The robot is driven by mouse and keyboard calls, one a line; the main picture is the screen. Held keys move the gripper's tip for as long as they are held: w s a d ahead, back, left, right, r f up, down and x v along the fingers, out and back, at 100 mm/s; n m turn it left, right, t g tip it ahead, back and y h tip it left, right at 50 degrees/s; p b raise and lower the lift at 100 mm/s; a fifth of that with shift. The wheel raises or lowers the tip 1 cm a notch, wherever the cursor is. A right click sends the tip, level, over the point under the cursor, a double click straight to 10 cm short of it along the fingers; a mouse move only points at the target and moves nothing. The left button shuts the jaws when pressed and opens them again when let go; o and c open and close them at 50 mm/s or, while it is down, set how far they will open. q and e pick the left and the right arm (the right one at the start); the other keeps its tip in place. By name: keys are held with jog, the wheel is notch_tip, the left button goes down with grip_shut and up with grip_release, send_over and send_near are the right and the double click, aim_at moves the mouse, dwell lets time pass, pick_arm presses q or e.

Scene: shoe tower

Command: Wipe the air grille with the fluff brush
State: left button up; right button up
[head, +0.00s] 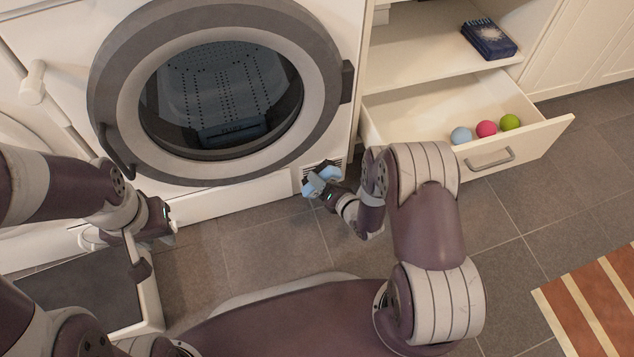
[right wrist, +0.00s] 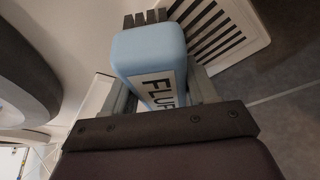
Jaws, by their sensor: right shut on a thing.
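The fluff brush (right wrist: 150,50) has a light-blue body with part of a "FLUF" label and a dark bristle end (right wrist: 145,18). My right gripper (head: 322,182) is shut on it, with one finger on each side of the blue body. The air grille (right wrist: 222,32) is a white frame with dark slats, low on the dryer front; it also shows in the head view (head: 338,163), partly behind my gripper. The bristle end lies beside the slats at the frame; I cannot tell whether it touches. My left gripper (head: 168,222) is at the left, its fingers unclear.
The dryer (head: 225,172) has a round door with a dark window. An open drawer (head: 540,135) at the right holds blue, pink and green balls. A dark blue box (head: 489,40) sits on the shelf above. A striped rug (head: 595,305) lies at lower right. Tiled floor between is clear.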

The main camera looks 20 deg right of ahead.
aim_at(341, 171)
jog(key=shift+d, duration=2.25)
jog(key=d, duration=0.1)
jog(key=w, duration=0.1)
jog(key=d+b, duration=0.1)
jog(key=shift+w+d+r, duration=0.2)
jog(key=shift+d+r, duration=0.1)
jog(key=shift+a+r, duration=0.1)
jog(key=shift+a, duration=0.55)
jog(key=shift+a+p, duration=0.35)
jog(key=shift+a, duration=0.15)
jog(key=a, duration=0.5)
jog(key=a+p, duration=0.1)
jog(key=a, duration=0.1)
jog(key=shift+s+a+f, duration=0.2)
jog(key=shift+s+a, duration=0.15)
jog(key=shift+o, duration=0.2)
jog(key=shift+s+a, duration=0.15)
jog(key=shift+a, duration=0.25)
jog(key=shift+f, duration=0.1)
